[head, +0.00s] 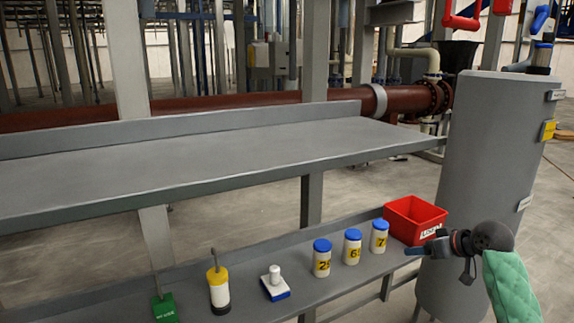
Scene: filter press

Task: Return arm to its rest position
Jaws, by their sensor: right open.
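My right gripper (416,249) is at the lower right, at the end of my arm with its green padded sleeve. It is open, with nothing visible in it. In the picture it lies just below the red bin (414,214) and right of the jar marked 7 (379,239). I cannot tell how far it is above or in front of the shelf. My left gripper is not in view.
The lower shelf (345,285) holds several white jars with blue lids, a yellow-and-white bottle (218,288), a blue-and-white block (275,284) and a green tag (165,308). The upper shelf (190,165) is bare. A grey cylinder (480,180) stands behind my right arm.

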